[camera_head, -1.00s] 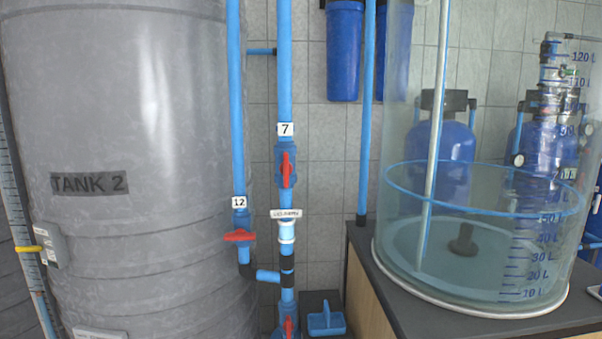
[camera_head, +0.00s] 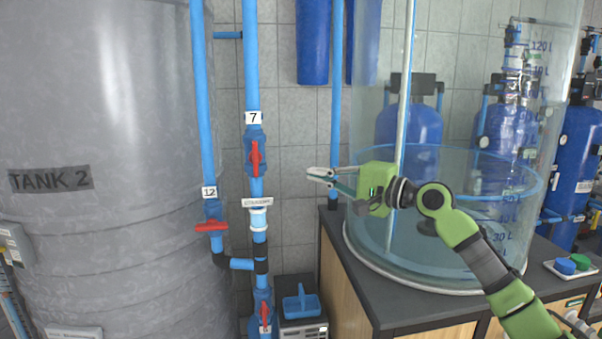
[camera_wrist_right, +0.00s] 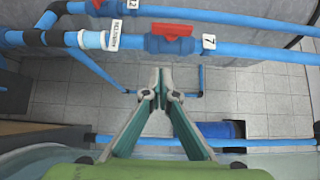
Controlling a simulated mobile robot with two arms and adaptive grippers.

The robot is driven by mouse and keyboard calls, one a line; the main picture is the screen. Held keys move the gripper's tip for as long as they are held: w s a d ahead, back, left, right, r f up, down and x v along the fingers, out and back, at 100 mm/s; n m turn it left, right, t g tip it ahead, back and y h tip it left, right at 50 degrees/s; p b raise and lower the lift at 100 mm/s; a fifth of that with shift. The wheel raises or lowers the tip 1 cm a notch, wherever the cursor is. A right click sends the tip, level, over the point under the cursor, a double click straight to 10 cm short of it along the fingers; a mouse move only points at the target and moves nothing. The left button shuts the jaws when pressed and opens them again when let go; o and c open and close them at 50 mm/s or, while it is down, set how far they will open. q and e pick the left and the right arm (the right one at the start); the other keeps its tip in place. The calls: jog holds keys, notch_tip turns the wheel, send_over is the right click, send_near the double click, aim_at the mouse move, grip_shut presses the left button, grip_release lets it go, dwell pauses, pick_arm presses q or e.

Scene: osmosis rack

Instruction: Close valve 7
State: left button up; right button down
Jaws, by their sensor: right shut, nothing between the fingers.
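Valve 7 (camera_head: 254,150) is a blue valve with a red handle (camera_head: 255,159) on the vertical blue pipe, just under the label "7" (camera_head: 253,118). Its handle stands upright, in line with the pipe. In the right wrist view the red handle (camera_wrist_right: 172,30) also lies along its pipe, beside the label "7" (camera_wrist_right: 209,42). My right gripper (camera_head: 309,175) is shut and empty, to the right of the valve and apart from it. In the right wrist view its fingertips (camera_wrist_right: 161,72) point toward the valve body. My left gripper is not in view.
Valve 12 (camera_head: 211,227), with its red handle crosswise, is left of and below valve 7. Grey Tank 2 (camera_head: 110,120) fills the left side. A clear graduated tank (camera_head: 372,240) stands on the counter (camera_head: 334,228) at the right. Another red-handled valve (camera_head: 264,315) is lower on the pipe.

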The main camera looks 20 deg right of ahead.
aim_at(255, 158)
jog(key=w+a+p, duration=0.6)
jog(key=w+a, duration=0.2)
jog(key=shift+w, duration=0.3)
jog(key=shift+f, duration=0.15)
jog(key=shift+a+f+m+b, duration=0.15)
jog(key=shift+m+b, duration=0.15)
jog(key=shift+b, duration=0.3)
jog(key=shift+w, duration=0.1)
